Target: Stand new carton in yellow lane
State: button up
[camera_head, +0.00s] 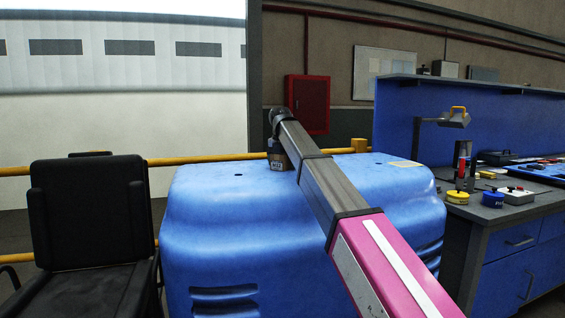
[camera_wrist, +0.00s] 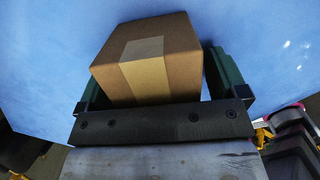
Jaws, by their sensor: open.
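A brown cardboard carton (camera_wrist: 150,65) with a paler tape strip shows large in the wrist view, over a blue surface. My gripper (camera_wrist: 157,80) is open, with one dark green finger on each side of the carton. A narrow gap shows at the carton's right side; whether the left finger touches it I cannot tell. In the head view my gripper (camera_head: 278,150) is small, at the far end of my arm, above the blue moulded housing (camera_head: 240,215). I cannot make out a yellow lane in either view.
A black chair (camera_head: 90,220) stands left of the housing. A yellow rail (camera_head: 200,159) runs behind. At right is a blue workbench (camera_head: 510,225) with a lamp (camera_head: 453,118), a yellow round item (camera_head: 457,197), a blue one (camera_head: 492,199) and tools.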

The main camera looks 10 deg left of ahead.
jog(key=shift+r, duration=0.1)
jog(key=c, duration=1.4)
